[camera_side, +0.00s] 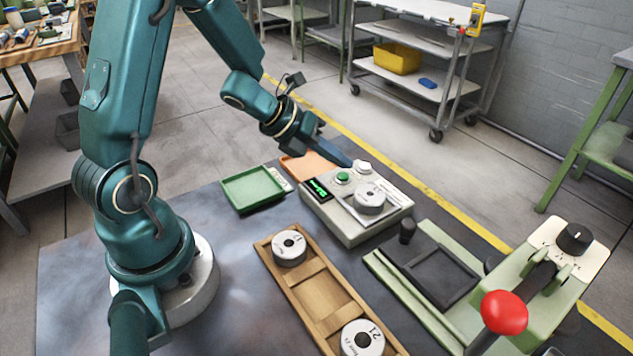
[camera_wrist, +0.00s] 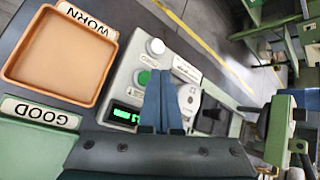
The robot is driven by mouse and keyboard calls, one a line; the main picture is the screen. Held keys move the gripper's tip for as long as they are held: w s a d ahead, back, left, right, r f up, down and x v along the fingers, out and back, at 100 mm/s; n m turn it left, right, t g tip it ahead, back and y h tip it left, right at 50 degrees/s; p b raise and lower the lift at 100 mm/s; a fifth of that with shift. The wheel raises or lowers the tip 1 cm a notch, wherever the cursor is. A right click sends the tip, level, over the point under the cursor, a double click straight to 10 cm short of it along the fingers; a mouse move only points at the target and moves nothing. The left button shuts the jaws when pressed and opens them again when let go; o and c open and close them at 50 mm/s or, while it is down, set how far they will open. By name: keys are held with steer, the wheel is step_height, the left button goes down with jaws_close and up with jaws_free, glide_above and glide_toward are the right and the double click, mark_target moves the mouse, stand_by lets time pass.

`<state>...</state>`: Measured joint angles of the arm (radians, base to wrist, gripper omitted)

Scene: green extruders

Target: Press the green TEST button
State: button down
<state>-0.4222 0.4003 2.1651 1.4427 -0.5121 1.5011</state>
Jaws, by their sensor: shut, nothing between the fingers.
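The tester (camera_side: 352,225) is a pale grey-green box on the bench. Its round green button (camera_side: 343,177) sits on the top face, beside a white button (camera_side: 362,167); the wrist view also shows the green button (camera_wrist: 143,78) and the white one (camera_wrist: 155,47). A display with green lit characters (camera_side: 318,189) is on the same face. A round metal disc marked 21 (camera_side: 369,197) rests on the tester. My gripper (camera_side: 347,162) is shut and empty, its tips over the tester's far edge near both buttons. In the wrist view its fingers (camera_wrist: 161,76) show just right of the green button. Contact cannot be told.
An orange WORN tray (camera_wrist: 60,60) and a green GOOD tray (camera_side: 252,189) lie left of the tester. A wooden rack (camera_side: 318,295) with two discs is in front. A green press with a red-knobbed lever (camera_side: 504,312) stands at right.

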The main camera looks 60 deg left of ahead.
steer(key=shift+r, duration=2.5)
steer(key=shift+w+d+r, duration=0.1)
steer(key=shift+d+r, duration=0.1)
steer(key=shift+r, duration=0.05)
step_height(320, 180, up, 8)
steer(key=d+n+t, duration=0.2)
steer(key=t, duration=0.1)
step_height(320, 180, up, 6)
steer(key=n+t+y, duration=0.2)
steer(key=n+y, duration=0.3)
steer(key=n, duration=0.5)
glide_above(339, 178)
steer(key=s, duration=0.2)
steer(key=s+d+f+n+g+h, duration=0.1)
steer(key=s+d+f+n+g, duration=0.2)
steer(key=s+n, duration=0.4)
steer(key=s+d+f+n+g+h, duration=0.1)
steer(key=s+d+f+n+g, duration=0.2)
steer(key=s+f+n+g, duration=0.2)
steer(key=s+f+n, duration=0.1)
steer(key=s+n, duration=0.2)
steer(key=n, duration=0.3)
steer(key=shift+s+d+f+n, duration=0.15)
steer(key=shift+s+d+n, duration=0.15)
steer(key=shift+d, duration=0.05)
